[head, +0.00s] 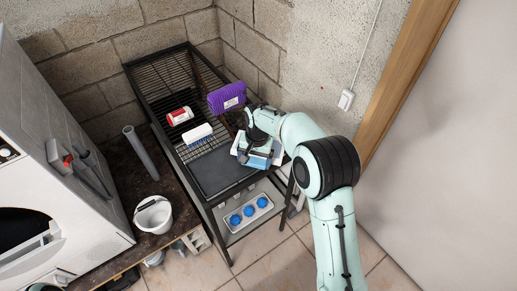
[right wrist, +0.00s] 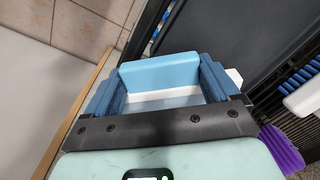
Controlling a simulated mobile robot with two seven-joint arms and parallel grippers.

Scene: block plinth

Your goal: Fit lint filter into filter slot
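A light blue and white piece sits at my right gripper (head: 258,147) over the front right of the black rack; I cannot tell for sure that it is the lint filter. In the right wrist view its light blue block (right wrist: 160,72) lies between the dark blue fingers of my right gripper (right wrist: 162,88). The fingers stand wide apart, close to both ends of the block; firm contact is not clear. A white tab (right wrist: 235,77) shows beyond the right finger. No filter slot can be made out for certain. A white appliance (head: 70,200) stands at the left. My left gripper is not in view.
The black wire rack (head: 165,80) holds a red and white can (head: 180,116), a blue-bristled white brush (head: 198,133) and a purple item (head: 227,97). A tray with blue knobs (head: 248,214) is below. A white bucket (head: 153,214) stands on the dark plinth (head: 125,185).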

